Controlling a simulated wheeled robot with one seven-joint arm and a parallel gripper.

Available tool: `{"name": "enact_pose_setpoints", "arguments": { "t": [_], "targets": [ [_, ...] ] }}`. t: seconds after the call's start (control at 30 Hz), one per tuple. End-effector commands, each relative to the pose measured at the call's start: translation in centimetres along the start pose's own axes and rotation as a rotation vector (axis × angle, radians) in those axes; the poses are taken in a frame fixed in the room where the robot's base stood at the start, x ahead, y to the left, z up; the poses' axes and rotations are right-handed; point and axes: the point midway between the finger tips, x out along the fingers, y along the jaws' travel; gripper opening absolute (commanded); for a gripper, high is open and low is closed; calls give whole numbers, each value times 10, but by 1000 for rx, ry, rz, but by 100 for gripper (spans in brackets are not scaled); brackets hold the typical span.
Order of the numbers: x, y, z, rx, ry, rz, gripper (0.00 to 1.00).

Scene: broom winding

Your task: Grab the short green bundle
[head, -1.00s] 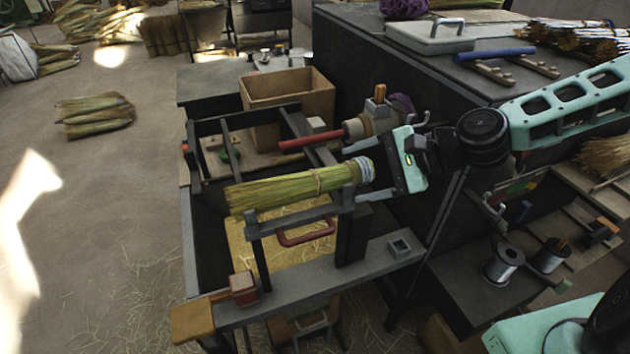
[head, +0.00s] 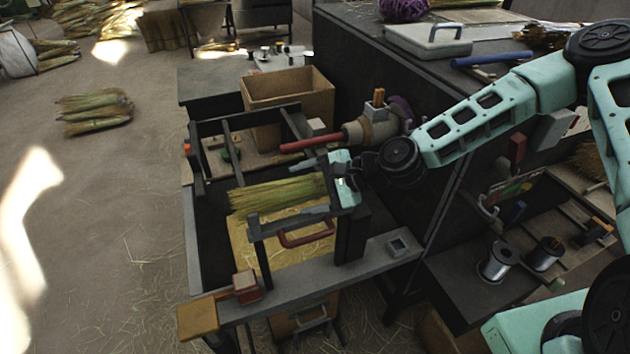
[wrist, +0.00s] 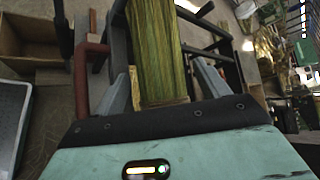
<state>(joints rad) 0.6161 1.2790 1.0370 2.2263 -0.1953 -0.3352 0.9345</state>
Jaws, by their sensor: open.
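The green bundle (head: 275,195) lies level on the dark stand, its loose straw end pointing left. My gripper (head: 303,188) is open at the bundle's right end, with one finger on the far side and one on the near side. In the wrist view the bundle (wrist: 155,45) runs between the two fingers of my gripper (wrist: 164,85), with a visible gap at the left finger; contact on the right is unclear. The bundle's wire-bound right end is hidden behind my gripper in the head view.
A red handle (head: 310,142) lies just beyond my gripper, and a red-brown handle (head: 306,236) hangs in front of the bundle. A cardboard box (head: 290,105) stands behind. Other bundles (head: 95,112) lie on the floor at left. Wire spools (head: 497,260) sit at lower right.

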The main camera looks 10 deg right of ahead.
Motion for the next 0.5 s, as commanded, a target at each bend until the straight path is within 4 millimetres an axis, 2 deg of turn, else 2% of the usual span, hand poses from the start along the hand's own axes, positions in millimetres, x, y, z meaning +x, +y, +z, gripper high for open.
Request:
{"name": "enact_pose_setpoints", "arguments": {
  "t": [0.27,0.3,0.47,0.5],
  "targets": [
    [5,0,0,1,1,0,74],
    [5,0,0,1,1,0,71],
    [5,1,0,1,0,0,27],
    [5,1,0,1,0,0,25]
  ]
}}
